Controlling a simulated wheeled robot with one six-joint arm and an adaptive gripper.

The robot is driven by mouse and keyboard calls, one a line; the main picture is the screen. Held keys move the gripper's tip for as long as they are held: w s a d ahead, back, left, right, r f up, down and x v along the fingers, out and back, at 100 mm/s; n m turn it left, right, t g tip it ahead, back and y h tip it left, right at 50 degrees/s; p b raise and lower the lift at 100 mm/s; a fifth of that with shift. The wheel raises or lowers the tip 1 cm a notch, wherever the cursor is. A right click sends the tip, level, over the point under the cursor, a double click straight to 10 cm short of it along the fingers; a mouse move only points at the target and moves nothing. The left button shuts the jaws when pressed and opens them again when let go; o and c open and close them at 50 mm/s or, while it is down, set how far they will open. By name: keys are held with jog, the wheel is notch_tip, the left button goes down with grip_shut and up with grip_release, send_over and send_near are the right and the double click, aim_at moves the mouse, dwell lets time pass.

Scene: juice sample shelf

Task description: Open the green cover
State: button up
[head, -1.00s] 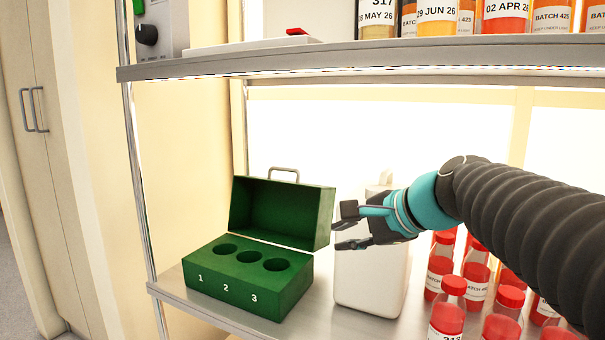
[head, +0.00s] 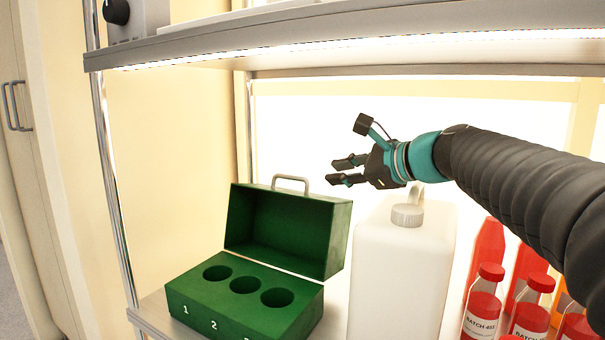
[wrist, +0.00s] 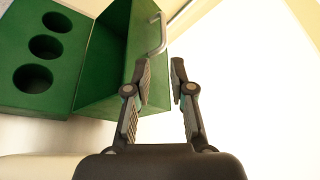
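The green box (head: 235,306) stands on the lower shelf, with three round holes and numbers on its front. Its green cover (head: 290,232) is swung up and tilted back, open, with a metal handle (head: 291,180) on top. The holes look empty.
A white jug (head: 398,270) with a grey cap stands right of the box, below my gripper. Red-capped bottles (head: 483,305) stand further right. The upper shelf (head: 350,45) runs overhead. A metal post (head: 112,190) is at the left.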

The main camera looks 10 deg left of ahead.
aim_at(296, 178)
jog(key=shift+w+a+f, duration=0.1)
jog(key=shift+w+a, duration=0.15)
jog(key=shift+w, duration=0.4)
jog(key=x, duration=1.3)
grip_shut()
jog(key=shift+s+f, duration=0.1)
